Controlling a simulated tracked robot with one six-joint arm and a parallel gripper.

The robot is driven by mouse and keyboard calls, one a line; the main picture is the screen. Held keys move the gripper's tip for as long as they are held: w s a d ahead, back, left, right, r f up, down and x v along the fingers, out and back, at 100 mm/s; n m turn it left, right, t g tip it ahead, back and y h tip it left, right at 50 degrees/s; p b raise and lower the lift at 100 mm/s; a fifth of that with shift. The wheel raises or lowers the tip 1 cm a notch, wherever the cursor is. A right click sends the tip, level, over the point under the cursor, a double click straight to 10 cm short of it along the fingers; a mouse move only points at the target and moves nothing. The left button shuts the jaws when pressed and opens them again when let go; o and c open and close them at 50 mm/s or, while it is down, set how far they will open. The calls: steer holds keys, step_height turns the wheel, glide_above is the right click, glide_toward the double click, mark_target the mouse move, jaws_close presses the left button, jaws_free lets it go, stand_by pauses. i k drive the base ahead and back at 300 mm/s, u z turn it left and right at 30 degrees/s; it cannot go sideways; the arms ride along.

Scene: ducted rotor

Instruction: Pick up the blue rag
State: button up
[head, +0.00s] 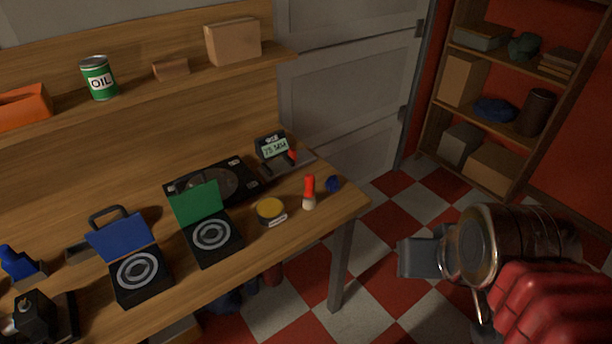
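A crumpled dark blue cloth, which looks like the blue rag (495,110), lies on the middle shelf of the rack at the upper right in the head view. Another dark blue heap (232,300) lies in shadow on the floor under the workbench; I cannot tell whether it is cloth. My gripper (418,258) is at the lower right, over the checkered floor, well apart from both. It is seen side-on and partly hidden by my wrist, so its opening does not show.
The wooden rack (434,125) holds boxes and a dark cylinder (537,112). Checkered floor (385,225) is clear between bench and rack.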

mark_target(332, 185)
steer(key=u, duration=0.65)
steer(key=i, duration=0.95)
steer(key=u, duration=0.65)
